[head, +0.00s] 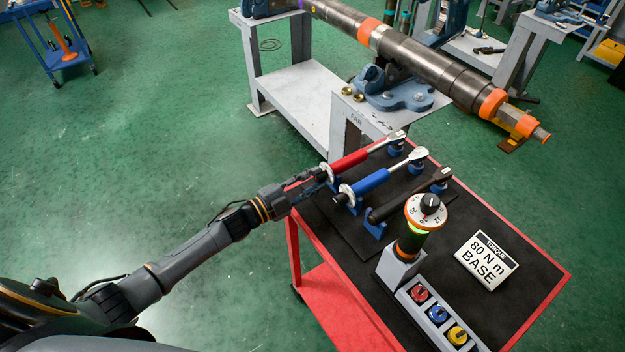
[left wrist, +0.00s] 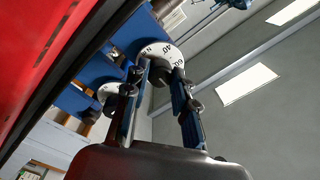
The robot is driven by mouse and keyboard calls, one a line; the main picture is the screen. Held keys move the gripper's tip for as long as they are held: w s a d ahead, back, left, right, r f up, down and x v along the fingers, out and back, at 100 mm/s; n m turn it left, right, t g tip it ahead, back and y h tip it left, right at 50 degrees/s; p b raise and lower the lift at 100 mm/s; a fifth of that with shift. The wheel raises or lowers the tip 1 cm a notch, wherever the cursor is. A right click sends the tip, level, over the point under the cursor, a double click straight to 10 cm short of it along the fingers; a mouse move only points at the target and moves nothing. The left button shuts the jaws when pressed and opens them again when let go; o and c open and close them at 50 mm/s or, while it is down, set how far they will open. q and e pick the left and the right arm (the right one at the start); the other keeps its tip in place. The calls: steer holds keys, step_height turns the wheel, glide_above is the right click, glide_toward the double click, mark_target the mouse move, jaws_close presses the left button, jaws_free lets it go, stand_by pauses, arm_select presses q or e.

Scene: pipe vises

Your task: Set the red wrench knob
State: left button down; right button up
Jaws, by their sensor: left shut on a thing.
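The red wrench (head: 350,162) lies on blue stands on the tool cart, its round white dial and end knob toward my left arm. My left gripper (head: 318,176) reaches in from the left at that end. In the left wrist view the fingers (left wrist: 162,84) are shut on the dark knob in front of the numbered white dial (left wrist: 168,62). The fingers hide most of the knob, and I cannot read its setting. My right gripper is not in view.
A blue wrench (head: 371,181) and a black wrench (head: 395,201) lie beside it. A dial post (head: 412,240), a sign reading "TORQUE 80 N m BASE" (head: 486,260) and colored knobs (head: 438,314) share the red cart (head: 555,290). A long pipe (head: 420,62) sits behind.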

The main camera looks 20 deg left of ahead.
arm_select(q)
steer(key=shift+f, duration=0.1)
steer(key=c, duration=1.1)
jaws_free()
steer(key=shift+s+a, duration=0.1)
steer(key=shift+s, duration=0.05)
steer(key=v, duration=1.1)
steer(key=shift+s+a, duration=0.25)
steer(key=shift+s, duration=0.05)
